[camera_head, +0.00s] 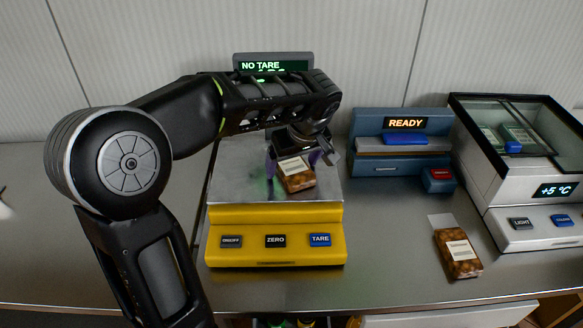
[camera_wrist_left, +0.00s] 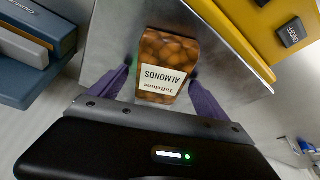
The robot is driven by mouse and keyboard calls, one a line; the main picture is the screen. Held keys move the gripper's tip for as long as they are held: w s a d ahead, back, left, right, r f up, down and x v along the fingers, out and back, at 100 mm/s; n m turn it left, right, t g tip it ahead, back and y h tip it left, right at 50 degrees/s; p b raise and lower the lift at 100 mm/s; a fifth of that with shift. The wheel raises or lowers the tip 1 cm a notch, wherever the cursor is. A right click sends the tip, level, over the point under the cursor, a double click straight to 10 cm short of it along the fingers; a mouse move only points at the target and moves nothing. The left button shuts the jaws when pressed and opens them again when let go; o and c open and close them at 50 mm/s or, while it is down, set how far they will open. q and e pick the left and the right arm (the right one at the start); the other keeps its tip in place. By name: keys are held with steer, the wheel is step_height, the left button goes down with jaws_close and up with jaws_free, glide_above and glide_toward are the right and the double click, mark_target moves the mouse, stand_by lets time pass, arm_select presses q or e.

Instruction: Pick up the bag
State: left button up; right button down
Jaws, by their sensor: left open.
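A brown almond bag (camera_head: 297,178) with a pale label stands or lies on the metal pan of the yellow scale (camera_head: 276,225). In the left wrist view the bag (camera_wrist_left: 165,68) shows the word ALMONDS and sits between the purple fingers. My left gripper (camera_head: 297,172) is at the bag above the pan, open, with a finger on either side of it; I cannot tell whether they touch it. A second brown bag (camera_head: 457,252) with a pale label lies on the counter to the right of the scale. My right gripper is not in view.
The scale display (camera_head: 272,66) reads NO TARE. A blue machine (camera_head: 403,141) reading READY stands at the back right. A glass-topped cooler (camera_head: 520,165) showing +5 °C stands at the far right. The counter (camera_head: 390,240) is clear between scale and second bag.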

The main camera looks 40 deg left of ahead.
mark_target(293, 165)
arm_select(q)
steer(key=shift+c, duration=0.4)
steer(key=c, duration=1.6)
step_height(293, 165, up, 11)
steer(key=shift+f, duration=0.2)
steer(key=shift+c, duration=0.2)
